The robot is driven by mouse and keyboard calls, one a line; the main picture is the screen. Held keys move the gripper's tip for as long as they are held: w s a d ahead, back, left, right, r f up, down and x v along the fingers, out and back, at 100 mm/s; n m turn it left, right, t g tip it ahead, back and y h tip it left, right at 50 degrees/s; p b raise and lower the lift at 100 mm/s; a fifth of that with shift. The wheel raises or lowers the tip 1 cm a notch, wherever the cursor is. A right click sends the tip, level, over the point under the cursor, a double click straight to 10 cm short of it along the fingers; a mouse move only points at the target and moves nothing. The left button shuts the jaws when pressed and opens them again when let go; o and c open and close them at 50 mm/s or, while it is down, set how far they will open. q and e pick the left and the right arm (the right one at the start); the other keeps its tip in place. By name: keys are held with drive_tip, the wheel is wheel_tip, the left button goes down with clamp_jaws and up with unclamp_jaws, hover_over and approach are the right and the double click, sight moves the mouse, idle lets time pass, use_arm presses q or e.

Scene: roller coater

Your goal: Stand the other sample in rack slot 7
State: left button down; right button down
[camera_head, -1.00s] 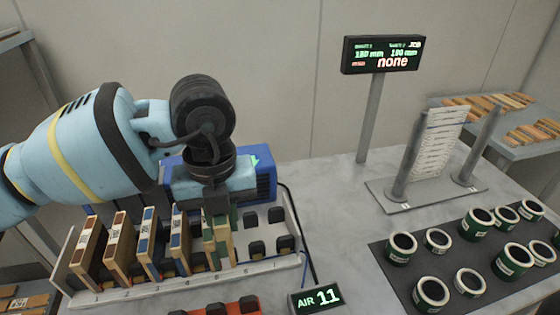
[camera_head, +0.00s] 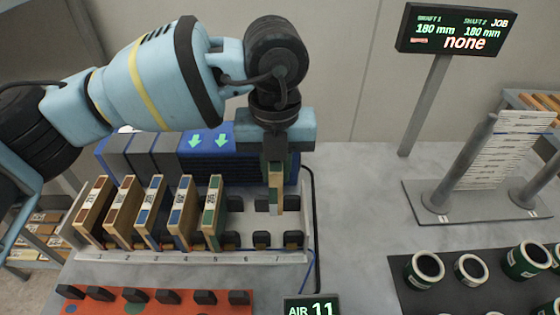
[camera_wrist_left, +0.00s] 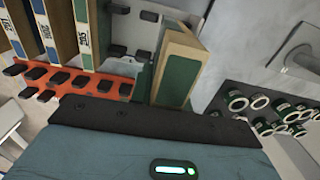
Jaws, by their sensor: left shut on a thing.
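My left gripper (camera_head: 276,165) points down and is shut on a wooden sample with a green face (camera_head: 276,196). The sample hangs upright at the right end of the rack (camera_head: 150,255), around slot 7, with its lower end between the back pegs. I cannot tell whether it touches the rack floor. In the left wrist view the held sample (camera_wrist_left: 181,70) shows its green face and wood edge; the gripper's fingers are hidden. Another green-labelled sample (camera_head: 213,212) stands in slot 5. Slot 6 looks empty. My right gripper is not in view.
Brown- and blue-labelled samples (camera_head: 122,213) fill slots 1 to 4. A blue machine (camera_head: 207,142) stands behind. An orange pegged holder (camera_head: 155,302) and the AIR 11 display (camera_head: 313,308) are in front. Green-and-white rings (camera_head: 425,269) lie right on a dark mat.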

use_arm(q)
drive_tip(key=shift+f, duration=0.1)
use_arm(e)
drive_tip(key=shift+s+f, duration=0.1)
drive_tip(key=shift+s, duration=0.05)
